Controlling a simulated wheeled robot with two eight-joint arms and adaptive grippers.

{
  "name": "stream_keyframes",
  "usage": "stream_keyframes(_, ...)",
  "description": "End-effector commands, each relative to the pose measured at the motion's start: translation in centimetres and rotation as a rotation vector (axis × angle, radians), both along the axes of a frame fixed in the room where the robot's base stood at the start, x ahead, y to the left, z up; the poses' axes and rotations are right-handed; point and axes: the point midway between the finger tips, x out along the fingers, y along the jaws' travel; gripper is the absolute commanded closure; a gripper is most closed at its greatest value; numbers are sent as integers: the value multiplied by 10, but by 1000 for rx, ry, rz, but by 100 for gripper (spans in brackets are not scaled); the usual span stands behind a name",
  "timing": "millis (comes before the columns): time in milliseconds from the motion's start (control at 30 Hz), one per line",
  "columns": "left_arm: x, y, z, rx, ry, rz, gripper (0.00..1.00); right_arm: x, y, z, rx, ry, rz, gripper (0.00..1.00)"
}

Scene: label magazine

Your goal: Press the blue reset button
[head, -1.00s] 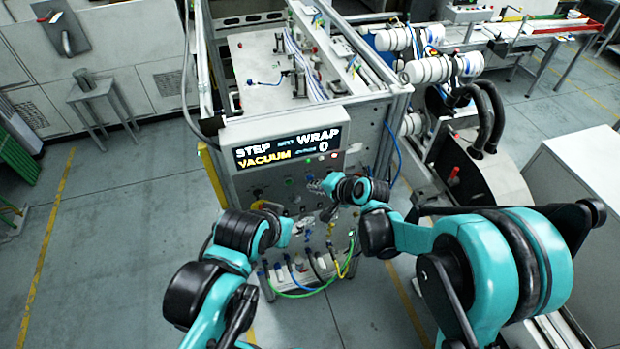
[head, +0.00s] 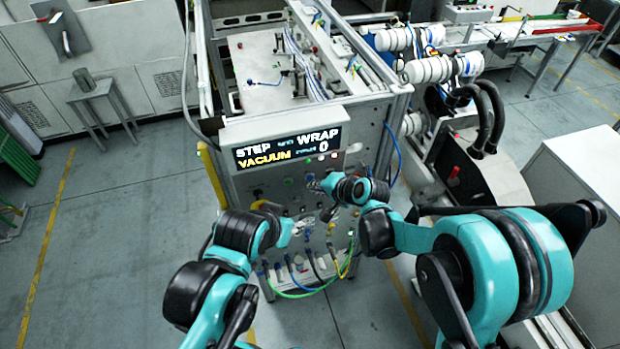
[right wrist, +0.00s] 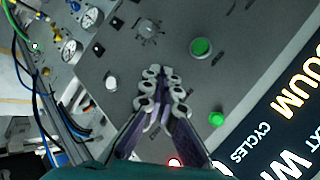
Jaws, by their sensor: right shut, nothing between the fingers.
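My right gripper (head: 318,186) is at the upper part of the grey control panel (head: 268,194), just below the display. In the right wrist view its fingers (right wrist: 160,88) are together and empty, in front of the panel face. A green button (right wrist: 200,47) and a smaller green one (right wrist: 216,119) are to their right, and a white button (right wrist: 111,83) is to their left. My left gripper (head: 303,226) is in front of the panel's lower part, too small to read.
The lit display (head: 290,147) reads STEP, WRAP, VACUUM and 0. It also shows in the right wrist view (right wrist: 290,110). Gauges (right wrist: 72,50) and hoses (head: 300,290) sit on the panel's lower part.

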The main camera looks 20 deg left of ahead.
Motion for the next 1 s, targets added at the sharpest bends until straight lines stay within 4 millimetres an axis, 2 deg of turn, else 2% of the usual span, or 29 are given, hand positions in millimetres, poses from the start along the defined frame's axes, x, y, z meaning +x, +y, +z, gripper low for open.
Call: stream_keyframes(1000,0,0,-7,0,0,0,58,10,7,0,0,0,0,100)
